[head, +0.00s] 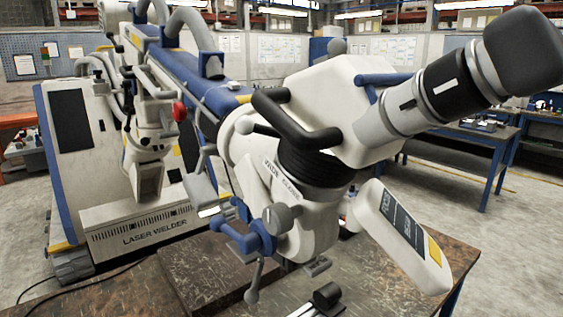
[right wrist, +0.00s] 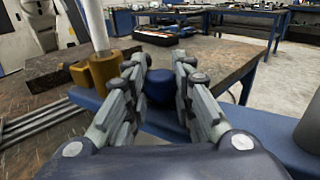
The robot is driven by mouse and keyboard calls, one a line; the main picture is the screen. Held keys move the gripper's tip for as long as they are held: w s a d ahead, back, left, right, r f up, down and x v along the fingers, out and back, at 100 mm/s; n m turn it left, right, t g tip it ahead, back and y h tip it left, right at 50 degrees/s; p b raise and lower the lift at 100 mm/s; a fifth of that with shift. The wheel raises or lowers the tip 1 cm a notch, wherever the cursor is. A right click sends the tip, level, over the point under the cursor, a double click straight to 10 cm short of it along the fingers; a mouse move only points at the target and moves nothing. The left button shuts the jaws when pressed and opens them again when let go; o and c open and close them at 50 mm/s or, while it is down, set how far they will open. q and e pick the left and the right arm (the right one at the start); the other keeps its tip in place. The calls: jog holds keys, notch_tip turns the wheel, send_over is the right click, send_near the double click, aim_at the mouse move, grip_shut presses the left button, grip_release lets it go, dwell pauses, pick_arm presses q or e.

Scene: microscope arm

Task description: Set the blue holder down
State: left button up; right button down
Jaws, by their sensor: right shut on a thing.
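In the right wrist view, my right gripper (right wrist: 159,100) has its two grey jointed fingers close on both sides of a rounded blue piece, which I take for the blue holder (right wrist: 158,86). The fingers hide its sides, and its full shape cannot be seen. The brown worktable (right wrist: 205,62) lies beyond the fingertips; I cannot tell whether the holder touches it. The worktable (head: 405,288) also shows at the bottom of the head view. I cannot make out either gripper for sure in the head view.
The white and blue laser welder (head: 110,180) and its microscope head (head: 330,110) fill much of the head view, over the worktable. A brass-coloured clamp (right wrist: 97,74) on a pale post stands left of the fingers. A tray of small parts (right wrist: 166,35) lies at the table's far side.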

jog(key=shift+w+r+n+y, duration=0.15)
jog(key=shift+r+y, duration=0.1)
jog(key=shift+r, duration=0.3)
jog(key=shift+w+r+n+y, duration=0.15)
jog(key=shift+r+y, duration=0.1)
jog(key=shift+r, duration=0.25)
jog(key=shift+a, duration=0.1)
